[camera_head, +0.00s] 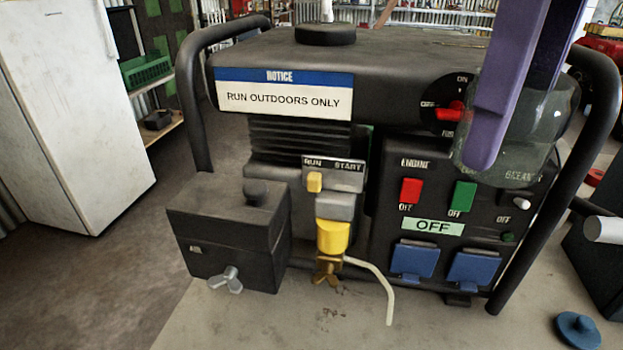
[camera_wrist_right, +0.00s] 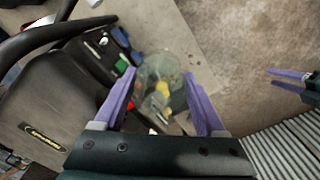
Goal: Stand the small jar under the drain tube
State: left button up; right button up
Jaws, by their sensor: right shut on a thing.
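The small jar (camera_head: 520,145) is clear greenish glass. My right gripper (camera_head: 508,120) is shut on it with purple fingers, holding it up in front of the generator panel's upper right. In the right wrist view the jar (camera_wrist_right: 160,82) sits between the two fingers (camera_wrist_right: 160,105). The drain tube (camera_head: 382,282) is thin and pale. It runs from below a yellow bowl (camera_head: 333,237) and bends down to the right, apart from the jar. My left gripper (camera_wrist_right: 272,78) shows at the right of the wrist view, empty, its fingers slightly apart.
The black generator (camera_head: 400,60) stands on a pale bench top (camera_head: 330,325) inside a tube frame. A dark box with a wing nut (camera_head: 232,280) sits left of the bowl. A blue round knobbed piece (camera_head: 578,328) lies front right. Bench around the tube's end is clear.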

pick_arm(q)
notch_tip(320, 180, down, 12)
jog(key=b, duration=1)
jog(key=shift+d, duration=0.15)
pick_arm(e)
jog(key=a+f+n, duration=0.1)
jog(key=f+n, duration=0.1)
jog(key=f, duration=0.8)
jog(key=a+f+n, duration=0.1)
jog(key=f+n, duration=0.2)
jog(key=f, duration=0.7)
jog(key=a+f+n, duration=0.1)
jog(key=f+n, duration=0.1)
jog(key=f, duration=0.8)
jog(key=shift+w+a+n, duration=0.35)
jog(key=shift+n, duration=0.05)
pick_arm(q)
jog(key=shift+s+f, duration=0.1)
pick_arm(e)
jog(key=shift+f, duration=0.1)
jog(key=o, duration=1)
jog(key=shift+f, duration=0.1)
pick_arm(q)
jog(key=shift+d, duration=0.1)
pick_arm(e)
jog(key=o, duration=0.4)
